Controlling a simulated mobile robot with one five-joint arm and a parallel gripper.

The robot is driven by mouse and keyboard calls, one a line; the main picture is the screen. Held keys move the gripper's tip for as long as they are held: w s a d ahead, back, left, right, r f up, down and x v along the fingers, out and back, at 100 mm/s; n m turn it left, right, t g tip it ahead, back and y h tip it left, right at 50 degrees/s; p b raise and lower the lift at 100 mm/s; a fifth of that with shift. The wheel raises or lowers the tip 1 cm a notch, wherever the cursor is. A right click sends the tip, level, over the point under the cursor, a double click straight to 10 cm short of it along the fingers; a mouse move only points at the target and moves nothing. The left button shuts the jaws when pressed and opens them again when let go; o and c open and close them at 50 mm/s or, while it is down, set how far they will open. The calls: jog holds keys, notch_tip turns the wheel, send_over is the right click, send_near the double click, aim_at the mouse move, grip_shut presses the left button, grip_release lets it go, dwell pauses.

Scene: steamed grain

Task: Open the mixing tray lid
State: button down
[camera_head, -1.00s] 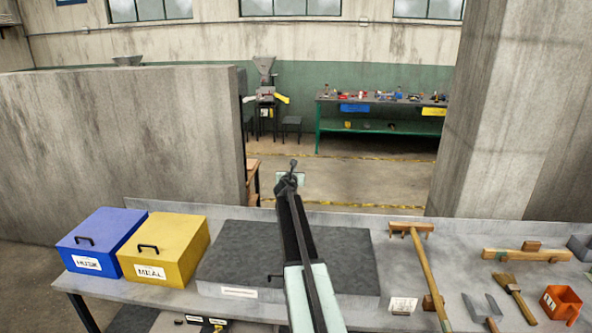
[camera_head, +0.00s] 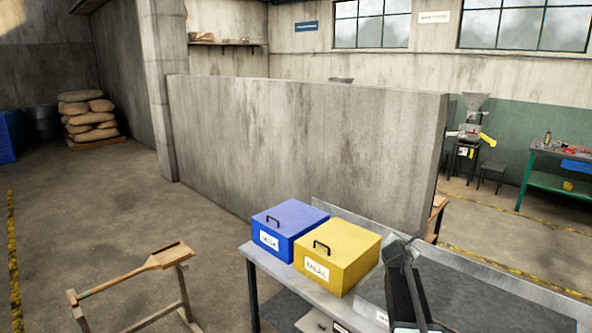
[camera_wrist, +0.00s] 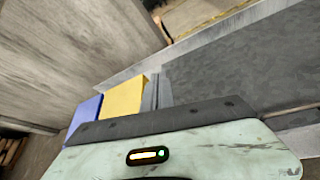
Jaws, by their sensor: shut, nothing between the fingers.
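The mixing tray is a wide, flat dark grey box on the table. Its grey lid (camera_head: 470,287) shows at the lower right of the head view, cut off by the frame edge and partly hidden by my arm. The lid looks flat and closed. Its front handle is not visible now. A broad grey surface, apparently the lid (camera_wrist: 240,70), also fills the upper right of the wrist view. My gripper (camera_head: 403,243) is shut and empty, apparently above the tray's left part. The wrist view shows my wrist housing but not clear fingertips.
A blue box (camera_head: 289,228) and a yellow box (camera_head: 338,258) labelled MEAL, both with handles, stand left of the tray. A wooden paddle (camera_head: 150,266) rests on a stand on the floor. A concrete wall (camera_head: 300,140) stands behind.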

jog(key=s+a+f+m+g+y+b, duration=0.25)
jog(key=s+a+f+m+g, duration=0.25)
jog(key=s+a+f+m, duration=0.8)
jog(key=s+a+f+m+g+y, duration=0.2)
jog(key=s+a+m, duration=0.3)
jog(key=s, duration=0.5)
jog(key=s+a+f+m+g+y, duration=0.1)
jog(key=s+a+m+g, duration=0.3)
jog(key=s, duration=0.6)
jog(key=a+m+y, duration=0.1)
jog(key=a+m, duration=0.1)
jog(key=m, duration=0.1)
jog(key=shift+s+f+p, duration=0.15)
jog(key=shift+f+p, duration=0.2)
jog(key=shift+p, duration=0.05)
jog(key=c, duration=1.5)
grip_release()
